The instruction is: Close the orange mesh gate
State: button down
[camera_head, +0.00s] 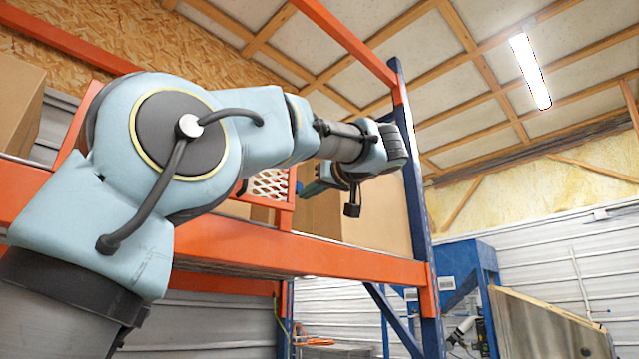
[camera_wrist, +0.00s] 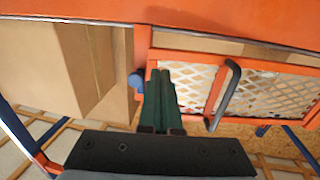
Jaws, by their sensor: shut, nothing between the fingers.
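The orange mesh gate (camera_head: 268,186) stands on the rack's shelf in the head view, partly hidden behind my arm. In the wrist view the gate (camera_wrist: 274,88) fills the right side, with an orange frame and pale diamond mesh. A black bar handle (camera_wrist: 228,95) is on it. My gripper (camera_wrist: 160,72) has its green fingers together with nothing between them, over the gate's left frame post and the mesh edge. Contact cannot be told. My gripper also shows in the head view (camera_head: 312,189), right of the gate. Whether the gate is latched cannot be told.
A blue round knob (camera_wrist: 137,80) is just left of the fingers. Cardboard boxes (camera_wrist: 70,70) stand to the left in the wrist view. The orange rack beam (camera_head: 330,262) and blue upright (camera_head: 412,200) lie close to my arm.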

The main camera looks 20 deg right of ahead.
aim_at(287, 205)
jog(key=p+x, duration=0.1)
jog(key=x, duration=0.6)
jog(key=shift+p, duration=0.3)
